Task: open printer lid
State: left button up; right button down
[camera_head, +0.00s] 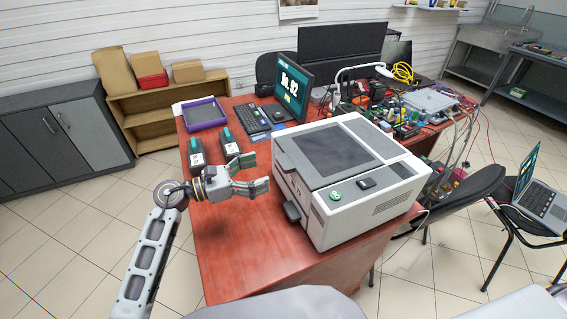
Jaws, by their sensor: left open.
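The white and grey printer (372,203) sits on the red-brown table, right of the middle of the view. Its lid (336,148), with a dark grey panel, lies flat and looks closed. A green button (335,196) and a dark square piece (367,183) are on the front top edge. A dark tab (292,212) sticks out low on the near left side. My left gripper (258,173) is open and empty, with its fingers pointing at the printer's left side. It seems a short gap away from the printer. My right gripper is not in view.
Two dark boxes with teal tops (229,143) stand behind my left gripper, near a keyboard (251,119), a monitor (294,85) and a purple tray (204,113). Cables and electronics crowd the table behind the printer. The table's (230,250) front left part is bare.

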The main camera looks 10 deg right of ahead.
aim_at(280, 165)
pick_arm(q)
jog(key=d, duration=0.2)
jog(key=w+d, duration=0.1)
jog(key=d, duration=0.2)
jog(key=shift+w+d+p, duration=0.2)
jog(key=shift+d+p, duration=0.15)
jog(key=shift+d, duration=0.7)
jog(key=shift+w+d, duration=0.1)
jog(key=shift+d, duration=0.4)
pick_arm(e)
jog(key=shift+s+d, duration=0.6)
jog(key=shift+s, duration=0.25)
pick_arm(q)
jog(key=shift+c, duration=0.4)
jog(key=shift+a, duration=0.1)
jog(key=c, duration=1.4)
jog(key=shift+r, duration=0.1)
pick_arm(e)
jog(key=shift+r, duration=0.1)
pick_arm(q)
jog(key=shift+r, duration=0.15)
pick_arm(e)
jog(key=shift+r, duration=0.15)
